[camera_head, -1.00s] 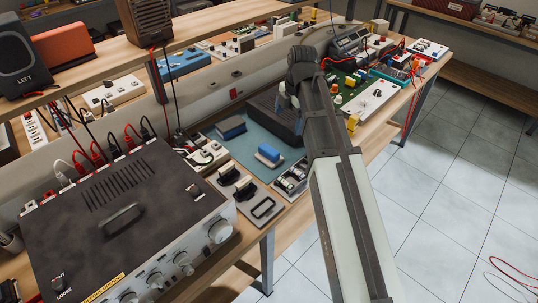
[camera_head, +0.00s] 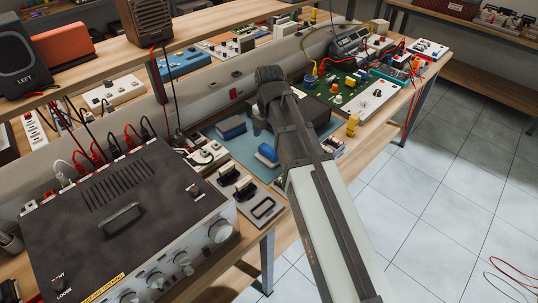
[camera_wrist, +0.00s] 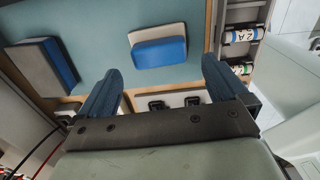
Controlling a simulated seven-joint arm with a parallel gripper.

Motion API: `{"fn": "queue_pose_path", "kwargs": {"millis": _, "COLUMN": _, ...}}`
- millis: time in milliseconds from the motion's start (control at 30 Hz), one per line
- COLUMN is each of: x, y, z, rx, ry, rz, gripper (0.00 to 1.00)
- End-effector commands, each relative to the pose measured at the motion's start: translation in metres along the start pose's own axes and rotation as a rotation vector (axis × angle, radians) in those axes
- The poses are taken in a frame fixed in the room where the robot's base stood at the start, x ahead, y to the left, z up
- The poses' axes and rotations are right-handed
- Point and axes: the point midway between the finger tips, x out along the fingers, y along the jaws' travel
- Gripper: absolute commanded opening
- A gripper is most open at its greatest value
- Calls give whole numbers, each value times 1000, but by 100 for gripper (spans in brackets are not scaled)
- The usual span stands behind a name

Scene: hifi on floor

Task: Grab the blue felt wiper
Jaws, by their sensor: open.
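In the wrist view a blue block with a pale face (camera_wrist: 160,52) lies on the teal mat (camera_wrist: 95,25), between and beyond the fingertips. In the head view this blue block (camera_head: 267,154) is partly covered by my arm. A larger grey-and-blue block (camera_head: 231,127) lies farther back on the mat; it shows at the left of the wrist view (camera_wrist: 38,64). I cannot tell for sure which one is the felt wiper. My gripper (camera_wrist: 163,84) is open and empty above the bench, its fingers apart and touching neither block. In the head view its fingers are mostly hidden by my arm.
Small battery holders (camera_wrist: 240,36) lie right of the mat. A tray with dark clips (camera_wrist: 170,101) lies below the fingers in the wrist view. A dark amplifier box (camera_head: 125,215) fills the left. A green circuit board (camera_head: 345,90) stands farther along the bench.

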Motion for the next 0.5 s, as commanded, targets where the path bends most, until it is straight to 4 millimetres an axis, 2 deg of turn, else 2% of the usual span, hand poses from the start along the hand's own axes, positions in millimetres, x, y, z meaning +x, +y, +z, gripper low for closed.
{"fn": "queue_pose_path", "kwargs": {"millis": 100, "x": 11, "y": 0, "z": 0, "rx": 0, "ry": 1, "rz": -1, "gripper": 100}}
{"fn": "queue_pose_path", "kwargs": {"millis": 500, "x": 26, "y": 0, "z": 0, "rx": 1, "ry": 1, "rz": -1, "gripper": 100}}
